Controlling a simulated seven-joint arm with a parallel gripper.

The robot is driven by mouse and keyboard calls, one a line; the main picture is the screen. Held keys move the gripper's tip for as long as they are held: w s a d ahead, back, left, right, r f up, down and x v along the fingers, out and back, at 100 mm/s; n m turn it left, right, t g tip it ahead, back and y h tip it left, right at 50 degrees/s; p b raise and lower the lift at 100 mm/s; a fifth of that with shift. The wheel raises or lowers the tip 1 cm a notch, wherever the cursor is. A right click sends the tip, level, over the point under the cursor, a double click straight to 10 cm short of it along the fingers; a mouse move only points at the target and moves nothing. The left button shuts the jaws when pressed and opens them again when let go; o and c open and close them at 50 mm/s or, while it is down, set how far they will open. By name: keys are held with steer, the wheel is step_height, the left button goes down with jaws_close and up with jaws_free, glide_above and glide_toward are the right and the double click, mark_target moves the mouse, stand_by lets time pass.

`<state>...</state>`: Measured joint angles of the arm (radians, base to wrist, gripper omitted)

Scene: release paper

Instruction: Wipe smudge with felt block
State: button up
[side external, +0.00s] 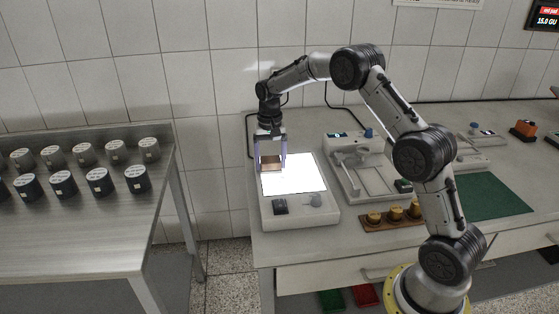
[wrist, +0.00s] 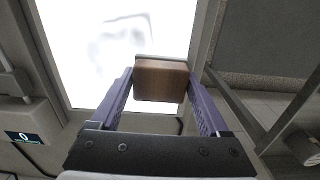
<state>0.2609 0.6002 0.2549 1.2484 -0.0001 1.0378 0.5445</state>
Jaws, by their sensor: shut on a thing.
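My gripper (side external: 271,167) is shut on the felt block, a brown wood-like block (side external: 271,160), over the left back part of the bright white light panel (side external: 303,182). In the wrist view the block (wrist: 161,80) sits between the two purple fingers near the panel's edge. I cannot tell whether its underside touches the panel. A faint grey smudge (wrist: 122,42) shows on the white panel (wrist: 75,70) in the wrist view, up and left of the block and apart from it. The smudge cannot be made out in the side view.
A wooden rack (side external: 391,218) with brass pieces and a green mat (side external: 490,196) lie farther right. A separate metal table (side external: 75,220) holds several cylinders.

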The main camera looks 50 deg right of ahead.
mark_target(273, 179)
steer(key=shift+s+a, duration=0.8)
steer(key=shift+s, duration=0.15)
steer(key=shift+s+d, duration=3.75)
steer(key=shift+d, duration=0.1)
steer(key=shift+s+a, duration=0.75)
steer(key=shift+a, duration=0.1)
steer(key=shift+w+a, duration=3.75)
steer(key=shift+w, duration=0.05)
step_height(273, 179, up, 8)
steer(key=shift+r, duration=0.15)
